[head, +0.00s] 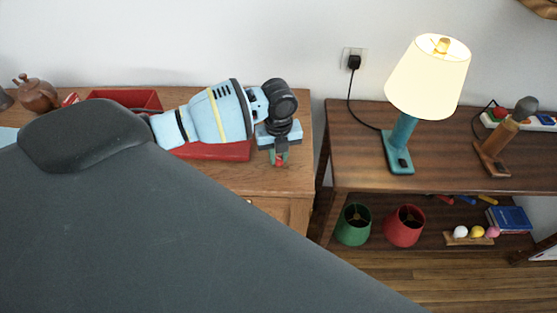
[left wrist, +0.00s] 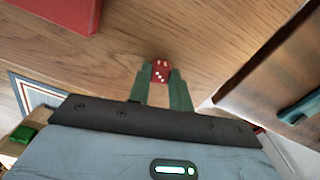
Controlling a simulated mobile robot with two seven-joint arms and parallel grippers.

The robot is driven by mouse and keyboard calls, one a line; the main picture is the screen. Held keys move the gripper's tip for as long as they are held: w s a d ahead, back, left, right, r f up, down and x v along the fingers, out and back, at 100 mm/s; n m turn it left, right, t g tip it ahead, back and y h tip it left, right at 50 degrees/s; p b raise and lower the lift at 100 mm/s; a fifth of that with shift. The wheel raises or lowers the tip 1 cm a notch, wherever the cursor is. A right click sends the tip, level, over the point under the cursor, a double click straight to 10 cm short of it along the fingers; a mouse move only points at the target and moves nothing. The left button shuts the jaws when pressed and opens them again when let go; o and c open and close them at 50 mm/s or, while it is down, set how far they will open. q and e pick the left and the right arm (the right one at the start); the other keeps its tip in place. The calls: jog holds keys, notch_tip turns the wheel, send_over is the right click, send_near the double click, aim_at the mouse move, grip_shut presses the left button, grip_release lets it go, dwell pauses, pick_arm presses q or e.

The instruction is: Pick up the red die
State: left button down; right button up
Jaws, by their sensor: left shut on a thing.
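The red die (left wrist: 160,72) with white pips is between the green fingertips of my left gripper (left wrist: 160,78) in the left wrist view. The gripper is shut on it, with one finger on each side. In the head view my left gripper (head: 279,158) points down near the right end of the wooden cabinet top, and the die (head: 279,162) shows as a small red spot between the fingers. Whether the die touches the wood or is lifted is hard to tell. My right gripper is in neither view.
A red tray (head: 135,98) and a red flat object (head: 225,152) lie on the cabinet (head: 298,180) around my left arm. A brown teapot (head: 37,94) stands far left. Across a gap, a shelf table (head: 350,145) holds a lit lamp (head: 425,85).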

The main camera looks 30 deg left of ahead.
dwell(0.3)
pick_arm(q)
jog(key=shift+r, duration=0.55)
jog(key=shift+s+a+r, duration=0.1)
jog(key=shift+s+r, duration=0.15)
jog(key=shift+r, duration=0.4)
jog(key=shift+s+a+r, duration=0.1)
jog(key=shift+s+r, duration=0.1)
jog(key=shift+r, duration=0.4)
jog(key=s+a+r, duration=0.1)
jog(key=s+a, duration=0.2)
jog(key=s, duration=1.1)
jog(key=shift+s+a+r+p, duration=0.15)
jog(key=shift+s+r+p, duration=0.05)
jog(key=shift+s+p, duration=0.15)
jog(key=shift+w, duration=0.1)
jog(key=w+d+r+n, duration=0.2)
jog(key=d+r+n, duration=0.2)
jog(key=n, duration=0.9)
jog(key=w+d+r+n, duration=0.3)
jog(key=d+n, duration=0.5)
jog(key=n, duration=0.5)
jog(key=shift+r+n, duration=0.4)
jog(key=shift+r, duration=0.35)
